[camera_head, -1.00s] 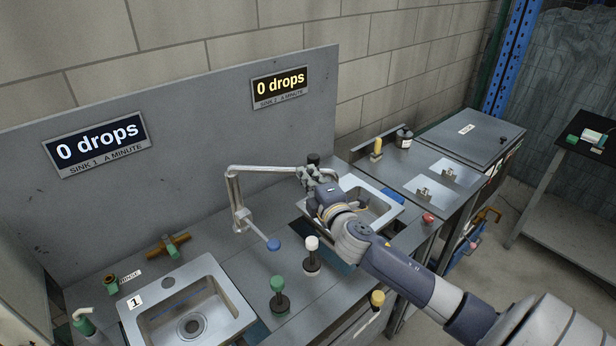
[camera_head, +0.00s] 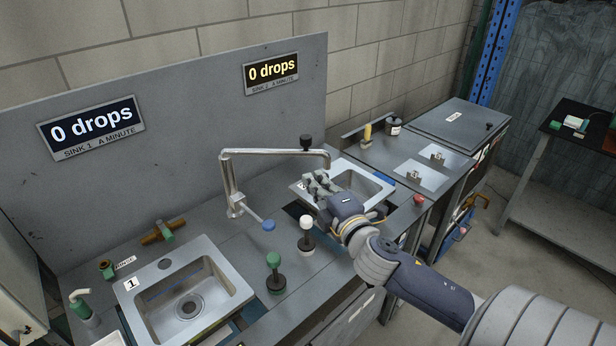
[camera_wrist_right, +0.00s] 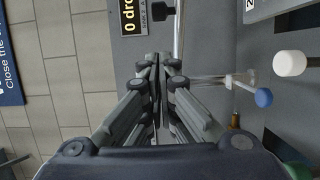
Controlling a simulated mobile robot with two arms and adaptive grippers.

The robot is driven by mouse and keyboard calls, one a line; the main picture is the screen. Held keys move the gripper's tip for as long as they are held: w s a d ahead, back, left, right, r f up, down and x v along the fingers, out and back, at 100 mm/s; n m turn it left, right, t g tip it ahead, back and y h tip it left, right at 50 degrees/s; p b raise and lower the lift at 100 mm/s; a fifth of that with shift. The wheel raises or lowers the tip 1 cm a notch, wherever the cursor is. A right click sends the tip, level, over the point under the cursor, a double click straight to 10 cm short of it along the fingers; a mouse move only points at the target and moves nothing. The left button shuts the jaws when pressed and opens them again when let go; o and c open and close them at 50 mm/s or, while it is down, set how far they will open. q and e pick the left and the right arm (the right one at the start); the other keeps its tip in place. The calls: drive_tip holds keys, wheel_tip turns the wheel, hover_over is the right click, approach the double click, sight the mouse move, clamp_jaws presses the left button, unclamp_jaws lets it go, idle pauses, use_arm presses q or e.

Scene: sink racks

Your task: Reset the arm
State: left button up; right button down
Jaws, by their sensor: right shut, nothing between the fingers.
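My right gripper (camera_head: 316,182) is shut and empty over the left part of the second sink (camera_head: 372,186) in the head view. In the right wrist view its fingers (camera_wrist_right: 158,66) are together with nothing between them. My right arm comes in from the lower right. The swing faucet (camera_head: 270,153) stands behind the gripper, with its black-knobbed end above the second sink. Its blue-tipped lever (camera_head: 268,225) points to the front. My left gripper is not in view.
The first sink (camera_head: 215,272) is at lower left. A white-topped knob (camera_head: 306,222) and a green-topped knob (camera_head: 273,259) stand between the sinks. The displays for sink 1 (camera_head: 92,128) and sink 2 (camera_head: 271,72) both read 0 drops. Metal counters (camera_head: 460,125) extend right.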

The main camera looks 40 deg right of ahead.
drive_tip(key=s+a+f+m+g, duration=0.2)
drive_tip(key=s+f+m+g, duration=0.25)
drive_tip(key=f, duration=0.35)
drive_tip(key=s+a+f+m+g, duration=0.35)
drive_tip(key=s+f, duration=0.25)
drive_tip(key=f, duration=0.2)
drive_tip(key=s+a+f+m+g+y, duration=0.2)
drive_tip(key=s+a+f+m+g, duration=0.15)
drive_tip(key=s+a, duration=0.3)
drive_tip(key=s+a+f+m+g+y, duration=0.2)
drive_tip(key=s+a+f, duration=0.2)
drive_tip(key=s+a, duration=0.25)
drive_tip(key=s+f+g+b, duration=0.2)
drive_tip(key=s+f+b, duration=0.1)
drive_tip(key=f, duration=2.7)
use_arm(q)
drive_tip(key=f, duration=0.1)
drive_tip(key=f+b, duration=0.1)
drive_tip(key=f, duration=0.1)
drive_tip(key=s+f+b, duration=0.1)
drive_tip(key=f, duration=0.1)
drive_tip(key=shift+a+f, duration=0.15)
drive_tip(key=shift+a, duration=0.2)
use_arm(e)
drive_tip(key=s+d+f+g, duration=0.1)
drive_tip(key=s+d+f, duration=0.2)
drive_tip(key=s+f, duration=1.4)
drive_tip(key=shift+d+f, duration=0.15)
drive_tip(key=shift+f, duration=0.3)
